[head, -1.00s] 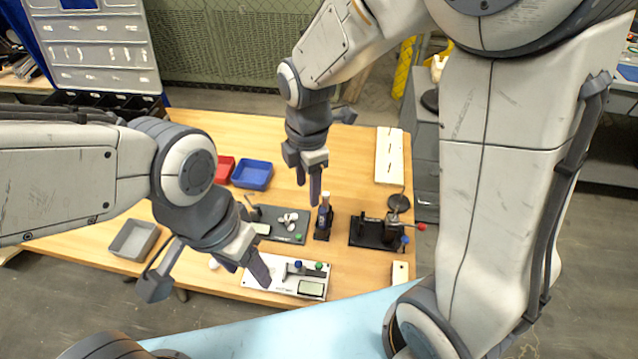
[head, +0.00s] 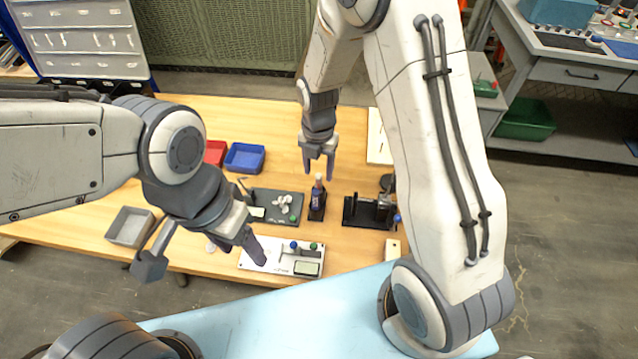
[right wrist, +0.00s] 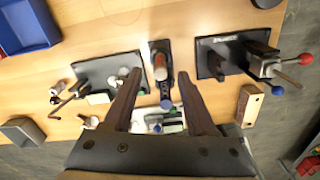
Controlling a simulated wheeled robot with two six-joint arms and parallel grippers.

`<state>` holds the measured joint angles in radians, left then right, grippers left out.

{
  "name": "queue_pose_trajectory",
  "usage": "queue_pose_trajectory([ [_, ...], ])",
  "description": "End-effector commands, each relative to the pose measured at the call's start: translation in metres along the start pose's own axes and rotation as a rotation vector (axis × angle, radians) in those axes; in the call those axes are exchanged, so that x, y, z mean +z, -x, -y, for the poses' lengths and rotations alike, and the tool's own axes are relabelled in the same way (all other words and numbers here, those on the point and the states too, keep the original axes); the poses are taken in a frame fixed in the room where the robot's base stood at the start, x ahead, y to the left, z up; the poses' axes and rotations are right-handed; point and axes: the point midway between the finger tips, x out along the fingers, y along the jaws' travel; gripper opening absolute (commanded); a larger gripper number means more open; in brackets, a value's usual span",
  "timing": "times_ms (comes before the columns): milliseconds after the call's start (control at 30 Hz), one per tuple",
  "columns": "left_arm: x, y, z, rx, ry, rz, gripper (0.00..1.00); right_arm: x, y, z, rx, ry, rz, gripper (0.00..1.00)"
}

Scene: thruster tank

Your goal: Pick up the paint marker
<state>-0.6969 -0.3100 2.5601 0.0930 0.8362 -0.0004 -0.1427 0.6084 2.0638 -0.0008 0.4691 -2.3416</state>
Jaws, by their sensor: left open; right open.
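In the right wrist view, the marker (right wrist: 160,72) shows between and beyond the open fingers. My right gripper (head: 320,166) is open and empty, pointing down just behind and above the marker; no contact shows. My left gripper (head: 242,248) is open over the left part of a white panel (head: 275,268) near the table's front edge.
A black plate with pale pieces (head: 262,212) is left of the holder, and a black clamp fixture (head: 362,212) is right of it. Blue (head: 245,158) and red (head: 214,152) bins stand behind left; a grey bin (head: 130,228) is at front left.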

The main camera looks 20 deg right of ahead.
Motion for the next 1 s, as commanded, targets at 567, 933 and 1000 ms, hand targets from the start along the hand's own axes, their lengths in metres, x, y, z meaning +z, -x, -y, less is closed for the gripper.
queue_pose_trajectory([
  [567,0.0,0.007,-0.001,0.0,0.0,0.0,0.59,0.0,-0.039,0.001,0.0,-0.001,0.0,0.46],
  [933,0.0,0.007,-0.001,0.0,0.0,0.0,0.59,0.0,-0.039,0.001,0.0,-0.001,0.0,0.0],
  [1000,0.0,0.007,-0.001,0.0,0.0,0.0,0.59,0.0,-0.038,0.001,0.0,-0.001,0.0,0.0],
])
